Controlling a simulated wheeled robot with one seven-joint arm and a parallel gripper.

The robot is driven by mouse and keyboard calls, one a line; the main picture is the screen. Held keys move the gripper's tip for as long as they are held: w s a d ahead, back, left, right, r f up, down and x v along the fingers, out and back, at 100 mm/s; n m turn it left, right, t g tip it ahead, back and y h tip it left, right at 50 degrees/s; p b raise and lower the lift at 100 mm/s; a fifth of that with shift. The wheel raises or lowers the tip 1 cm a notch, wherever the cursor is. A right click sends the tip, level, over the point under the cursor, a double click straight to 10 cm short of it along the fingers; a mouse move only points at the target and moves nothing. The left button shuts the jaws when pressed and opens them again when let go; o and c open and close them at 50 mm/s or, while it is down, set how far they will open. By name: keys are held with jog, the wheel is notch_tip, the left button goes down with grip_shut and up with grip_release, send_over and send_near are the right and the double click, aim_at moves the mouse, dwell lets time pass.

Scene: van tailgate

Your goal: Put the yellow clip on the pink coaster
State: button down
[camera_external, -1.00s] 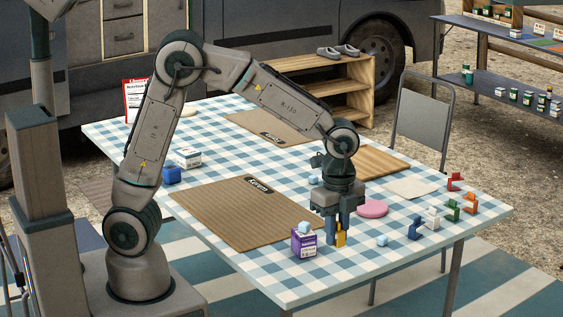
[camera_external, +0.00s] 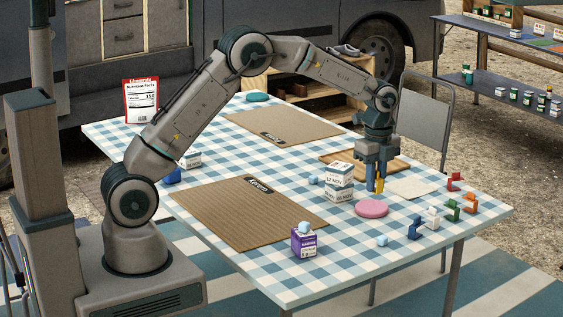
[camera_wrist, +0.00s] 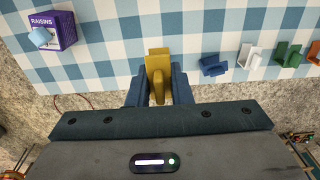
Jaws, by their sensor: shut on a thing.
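The yellow clip (camera_external: 379,185) is between the fingers of my gripper (camera_external: 376,180), which is shut on it above the right part of the table. The clip also shows upright between the blue fingers in the wrist view (camera_wrist: 158,72). The pink coaster (camera_external: 371,209) is a flat round disc on the checked cloth, in front of and below my gripper in the external view. The clip looks apart from it; the exact height is hard to tell. I cannot see the coaster in the wrist view.
White stacked boxes (camera_external: 339,190) stand just left of the coaster. A purple raisins box (camera_external: 304,243) with a light blue cube on top is at the front. Blue (camera_external: 415,228), white, green, orange and red clips line the right side. A wooden board (camera_external: 345,167) and pale napkin (camera_external: 411,187) lie behind.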

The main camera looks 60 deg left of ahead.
jog(key=p, duration=0.2)
send_over(365, 209)
jog(key=f, duration=0.6)
jog(key=shift+s+d+f, duration=0.15)
jog(key=shift+d+f, duration=0.05)
jog(key=shift+f, duration=0.2)
jog(key=shift+a+f, duration=0.15)
jog(key=shift+f, duration=2)
jog(key=shift+f, duration=0.15)
jog(key=c, duration=1.3)
grip_release()
